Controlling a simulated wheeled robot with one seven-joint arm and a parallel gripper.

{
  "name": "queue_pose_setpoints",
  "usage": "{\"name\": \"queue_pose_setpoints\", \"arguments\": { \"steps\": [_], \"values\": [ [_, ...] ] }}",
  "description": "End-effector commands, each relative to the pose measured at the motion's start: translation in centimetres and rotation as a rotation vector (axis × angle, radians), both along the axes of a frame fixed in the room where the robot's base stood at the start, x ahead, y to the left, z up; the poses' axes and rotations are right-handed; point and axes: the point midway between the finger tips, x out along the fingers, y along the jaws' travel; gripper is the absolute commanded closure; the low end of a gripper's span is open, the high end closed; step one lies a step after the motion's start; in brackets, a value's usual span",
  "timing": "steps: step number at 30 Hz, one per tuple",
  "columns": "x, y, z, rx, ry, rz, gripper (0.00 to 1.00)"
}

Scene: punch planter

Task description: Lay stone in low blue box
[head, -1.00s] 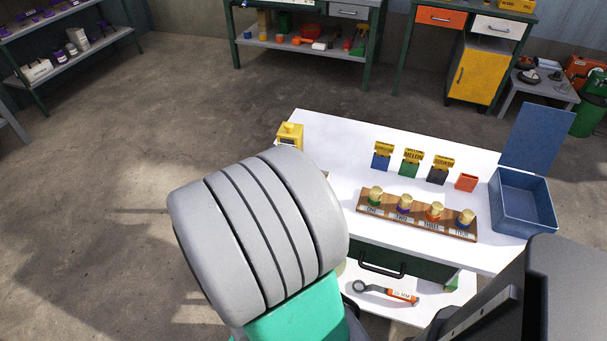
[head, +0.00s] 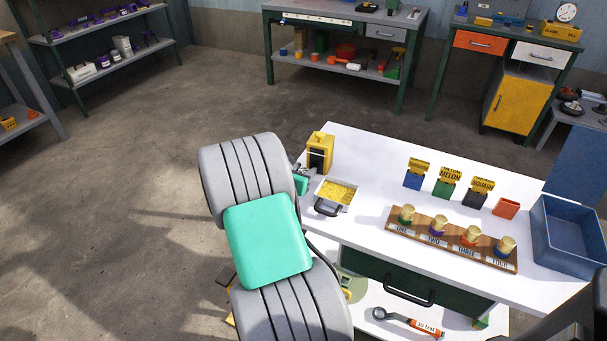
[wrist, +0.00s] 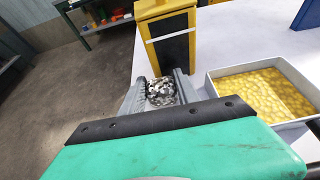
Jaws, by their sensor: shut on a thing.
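A speckled black-and-white stone (wrist: 162,92) sits between the fingers of my gripper (wrist: 160,90) in the wrist view. The gripper is shut on it, close in front of a yellow box with a dark front (wrist: 165,45). In the head view my gripper (head: 302,172) is small and partly hidden behind my arm, at the left end of the white table. I cannot make out the stone there. An open blue box (head: 568,238) stands at the right end of the table, far from my gripper. Its visible floor looks empty.
A tray of yellow grains (head: 338,193) lies close to my gripper. A wooden rack (head: 450,240) with several capped pegs crosses the table's middle. Behind it stand small blue, green and black holders with yellow labels, and an orange cup (head: 506,207). A blue panel (head: 578,165) rises behind the blue box.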

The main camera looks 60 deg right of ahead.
Motion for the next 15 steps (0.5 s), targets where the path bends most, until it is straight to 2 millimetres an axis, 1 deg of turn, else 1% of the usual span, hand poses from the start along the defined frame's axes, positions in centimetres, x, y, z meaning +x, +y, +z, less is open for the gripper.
{"name": "queue_pose_setpoints", "arguments": {
  "steps": [6, 10, 11, 15],
  "values": [
    [0.07, -0.03, 0.08, -0.003, -0.003, 0.000, 1.00],
    [0.05, -0.02, -0.33, -0.002, -0.002, 0.001, 1.00],
    [0.04, -0.01, -0.27, -0.002, -0.003, 0.000, 0.60],
    [0.04, -0.01, -0.25, -0.002, -0.003, 0.000, 0.48]
  ]
}}
